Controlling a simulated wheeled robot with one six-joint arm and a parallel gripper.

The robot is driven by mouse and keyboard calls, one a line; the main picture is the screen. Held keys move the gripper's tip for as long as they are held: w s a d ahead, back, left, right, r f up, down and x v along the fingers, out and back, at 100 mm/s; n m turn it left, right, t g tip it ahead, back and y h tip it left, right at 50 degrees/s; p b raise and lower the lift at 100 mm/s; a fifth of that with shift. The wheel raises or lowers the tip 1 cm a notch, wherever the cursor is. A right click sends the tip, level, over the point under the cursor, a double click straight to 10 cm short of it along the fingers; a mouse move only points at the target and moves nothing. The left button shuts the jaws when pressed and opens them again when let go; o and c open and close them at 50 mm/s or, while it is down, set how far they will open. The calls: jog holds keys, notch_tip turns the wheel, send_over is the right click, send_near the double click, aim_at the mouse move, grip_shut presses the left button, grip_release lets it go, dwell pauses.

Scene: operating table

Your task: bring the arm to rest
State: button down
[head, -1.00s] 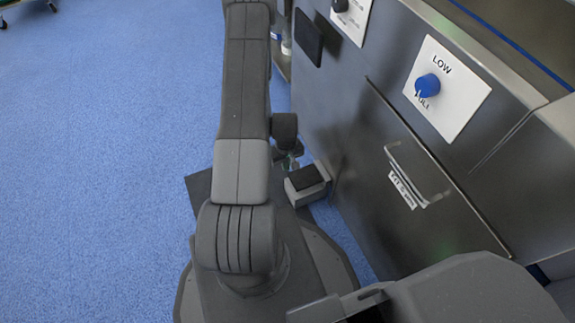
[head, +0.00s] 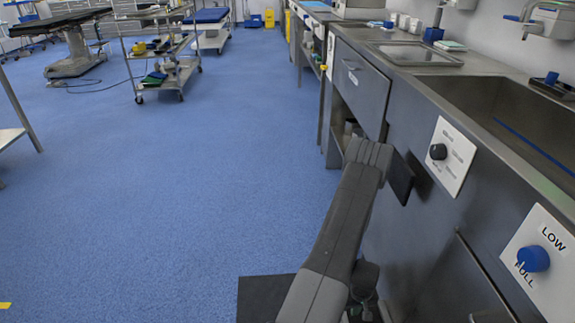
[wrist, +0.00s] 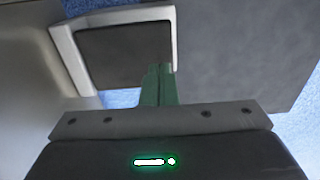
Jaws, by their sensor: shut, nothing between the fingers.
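My arm (head: 335,240) shows in the head view as a dark grey link rising from the bottom middle, close beside the front of the steel counter. The end of the arm is out of the head view. In the wrist view my gripper (wrist: 158,85) shows as a green pair of fingers held together, with nothing between them. A dark panel with a pale frame (wrist: 72,50) lies behind the fingers; I cannot tell whether they touch it.
A wheeled cart (head: 165,70) and an operating table (head: 75,55) stand farther back.

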jog(key=shift+d+r+p, duration=0.35)
jog(key=shift+r+p, duration=0.05)
jog(key=shift+r, duration=0.1)
jog(key=shift+d+r+p, duration=0.1)
jog(key=shift+r+p, duration=0.7)
jog(key=shift+r, duration=2)
